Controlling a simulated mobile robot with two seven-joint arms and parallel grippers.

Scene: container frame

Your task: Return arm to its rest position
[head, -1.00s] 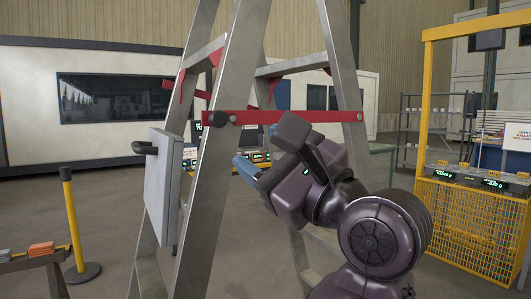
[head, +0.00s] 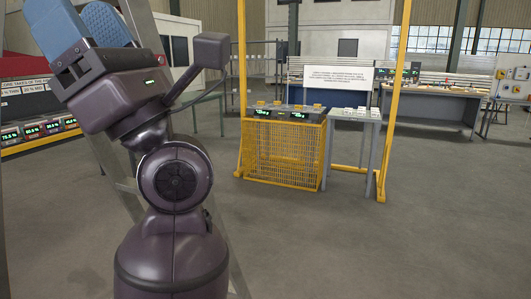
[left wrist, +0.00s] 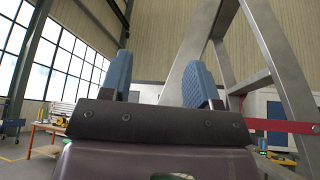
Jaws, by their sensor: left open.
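My left arm rises from the bottom of the head view, with its dark purple gripper (head: 72,14) raised at the upper left. The two blue fingers point up and to the left and stand apart. In the left wrist view the gripper (left wrist: 160,70) is open, with nothing between the fingers. A metal A-frame ladder (left wrist: 276,62) with a red crossbar (left wrist: 285,125) stands behind and right of the fingers. In the head view a ladder leg (head: 143,26) passes behind the arm; I cannot tell if they touch. My right gripper is not in view.
A yellow frame (head: 383,165) with a mesh basket (head: 285,152) stands at the centre back, beside a small grey table (head: 353,114). A workbench (head: 441,104) is at the back right. The floor (head: 410,245) at the right is clear.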

